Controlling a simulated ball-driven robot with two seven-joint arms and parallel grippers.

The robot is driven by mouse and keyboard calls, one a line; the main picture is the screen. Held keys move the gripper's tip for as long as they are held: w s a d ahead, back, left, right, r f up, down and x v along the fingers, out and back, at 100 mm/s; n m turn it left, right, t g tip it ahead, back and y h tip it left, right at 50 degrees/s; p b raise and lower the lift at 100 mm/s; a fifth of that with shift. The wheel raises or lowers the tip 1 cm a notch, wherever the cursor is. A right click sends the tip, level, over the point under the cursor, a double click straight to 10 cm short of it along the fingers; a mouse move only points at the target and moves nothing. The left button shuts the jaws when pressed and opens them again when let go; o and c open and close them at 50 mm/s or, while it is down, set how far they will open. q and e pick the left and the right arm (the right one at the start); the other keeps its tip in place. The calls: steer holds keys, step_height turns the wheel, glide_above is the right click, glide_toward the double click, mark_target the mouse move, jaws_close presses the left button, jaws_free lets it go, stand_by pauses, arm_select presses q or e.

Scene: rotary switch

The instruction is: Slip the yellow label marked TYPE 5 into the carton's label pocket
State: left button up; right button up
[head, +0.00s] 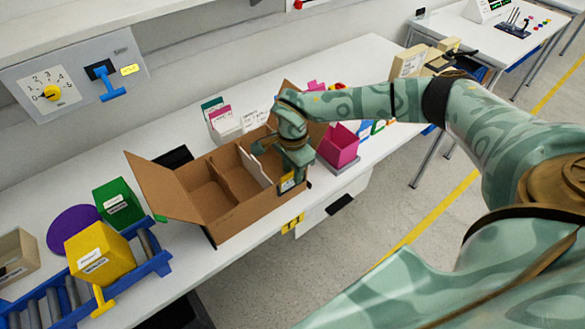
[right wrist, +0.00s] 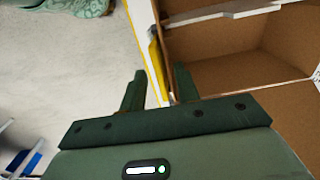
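The open brown carton (head: 235,222) stands at the table's front edge. My right gripper (head: 290,178) is down at the right end of its front wall. In the right wrist view the two fingers (right wrist: 158,92) stand apart on either side of the wall's edge. A yellow label (head: 288,186) shows at the carton's front, right at the gripper. A yellow strip (right wrist: 157,65) runs along the wall beside the fingers. I cannot read its marking, and the pocket is mostly hidden by the gripper. My left gripper is not in view.
A magenta bin (head: 338,148) stands right of the carton. A blue roller conveyor (head: 150,262) with a yellow box (head: 98,255) is at the left, near a green box (head: 117,203). A wall panel (head: 75,72) holds a rotary dial.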

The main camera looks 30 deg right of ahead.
step_height(320, 180, up, 16)
steer(key=p, duration=0.2)
steer(key=shift+r, duration=0.15)
stand_by(0.5)
